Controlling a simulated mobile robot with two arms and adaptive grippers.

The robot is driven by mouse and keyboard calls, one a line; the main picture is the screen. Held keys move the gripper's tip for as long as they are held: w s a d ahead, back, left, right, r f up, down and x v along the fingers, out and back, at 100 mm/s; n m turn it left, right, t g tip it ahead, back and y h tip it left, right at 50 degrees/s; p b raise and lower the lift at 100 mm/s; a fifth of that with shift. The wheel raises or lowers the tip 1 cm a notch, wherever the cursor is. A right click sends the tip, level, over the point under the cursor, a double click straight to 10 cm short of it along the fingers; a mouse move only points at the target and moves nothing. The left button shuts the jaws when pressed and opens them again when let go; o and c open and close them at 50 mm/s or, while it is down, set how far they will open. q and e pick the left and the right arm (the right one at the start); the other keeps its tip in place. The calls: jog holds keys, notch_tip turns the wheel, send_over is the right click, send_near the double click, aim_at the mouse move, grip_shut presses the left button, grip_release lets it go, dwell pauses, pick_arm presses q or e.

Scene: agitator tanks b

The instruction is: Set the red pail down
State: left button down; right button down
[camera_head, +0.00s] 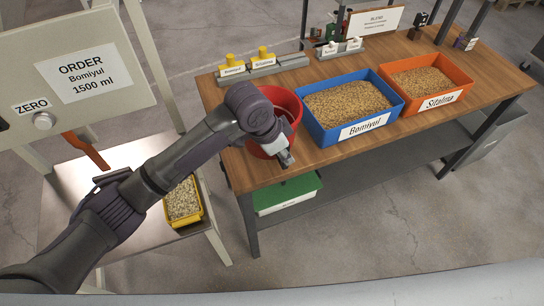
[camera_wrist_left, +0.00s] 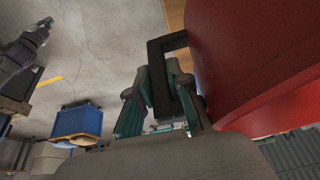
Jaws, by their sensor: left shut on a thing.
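The red pail (camera_head: 286,99) is at the left front corner of the wooden table (camera_head: 350,145), partly hidden behind my left arm. Its wall fills the right of the left wrist view (camera_wrist_left: 255,60). My left gripper (camera_head: 286,157) is at the pail's near side, by the table's front edge. In the left wrist view its fingers (camera_wrist_left: 165,98) are shut on the pail's black handle (camera_wrist_left: 160,60). The pail looks upright. My arm hides its base, so I cannot tell whether it touches the tabletop. My right gripper is not in view.
A blue bin labelled Bomiyul (camera_head: 318,128) stands close right of the pail, with an orange Sitalina bin (camera_head: 462,82) beyond. Yellow-knobbed blocks (camera_head: 233,70) stand behind. A yellow tray (camera_head: 206,215) sits on the lower left bench. A green bin (camera_head: 300,190) is under the table.

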aim_at(255, 142)
pick_arm(q)
notch_tip(255, 142, down, 6)
jog(key=w+a+p, duration=0.1)
jog(key=a, duration=0.1)
jog(key=shift+w+a+p, duration=0.3)
jog(key=shift+p, duration=0.05)
jog(key=c, duration=1.1)
grip_release()
jog(key=b+v, duration=0.1)
jog(key=v, duration=1.1)
jog(key=shift+d+r+b, duration=0.1)
jog(key=shift+b, duration=0.25)
